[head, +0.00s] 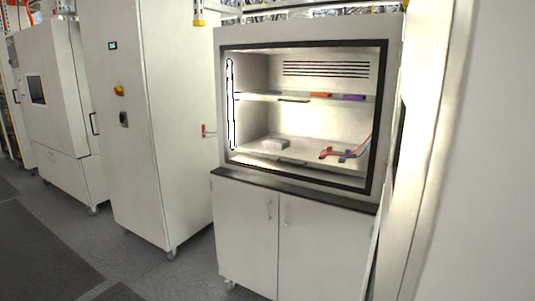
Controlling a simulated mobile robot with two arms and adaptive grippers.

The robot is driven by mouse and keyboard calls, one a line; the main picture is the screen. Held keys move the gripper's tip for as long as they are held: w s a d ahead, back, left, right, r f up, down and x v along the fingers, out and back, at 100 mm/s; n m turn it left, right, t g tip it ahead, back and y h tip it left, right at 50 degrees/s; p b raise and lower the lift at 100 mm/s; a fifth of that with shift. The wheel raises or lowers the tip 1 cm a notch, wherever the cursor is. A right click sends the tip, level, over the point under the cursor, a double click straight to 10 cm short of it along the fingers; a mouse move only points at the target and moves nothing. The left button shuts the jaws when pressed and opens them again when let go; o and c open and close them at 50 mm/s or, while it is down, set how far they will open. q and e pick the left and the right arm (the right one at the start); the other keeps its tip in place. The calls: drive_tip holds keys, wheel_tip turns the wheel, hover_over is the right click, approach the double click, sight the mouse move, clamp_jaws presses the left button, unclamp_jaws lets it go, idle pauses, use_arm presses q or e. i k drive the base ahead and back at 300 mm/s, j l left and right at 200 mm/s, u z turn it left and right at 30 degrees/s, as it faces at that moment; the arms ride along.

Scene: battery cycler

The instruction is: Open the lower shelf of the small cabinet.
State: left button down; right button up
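The small cabinet (308,32) stands right of centre in the head view, white with a dark frame around its front. Inside are an upper shelf (262,97) and a lower shelf (304,150), each with a dark handle strip at its front edge; the lower handle (292,161) is near the middle. Both shelves appear to sit within the cabinet. A light vertical bar (230,105) runs along the left inside of the frame. I cannot tell whether clear glass covers the front. Neither of my grippers is in view.
A light block (275,144) and red and blue clips with cables (346,155) lie on the lower shelf. Below is a base with two closed doors (247,225). A tall white cabinet (160,120) stands left. A pale panel fills the right edge. Grey floor (140,268) is clear at front left.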

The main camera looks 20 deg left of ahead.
sight(303, 150)
drive_tip(key=i+j, duration=0.15)
drive_tip(key=j, duration=0.25)
drive_tip(key=i+j, duration=0.2)
drive_tip(key=j, duration=0.2)
drive_tip(key=i+j, duration=0.15)
drive_tip(key=j, duration=0.2)
drive_tip(key=i+j, duration=0.15)
drive_tip(key=j, duration=0.25)
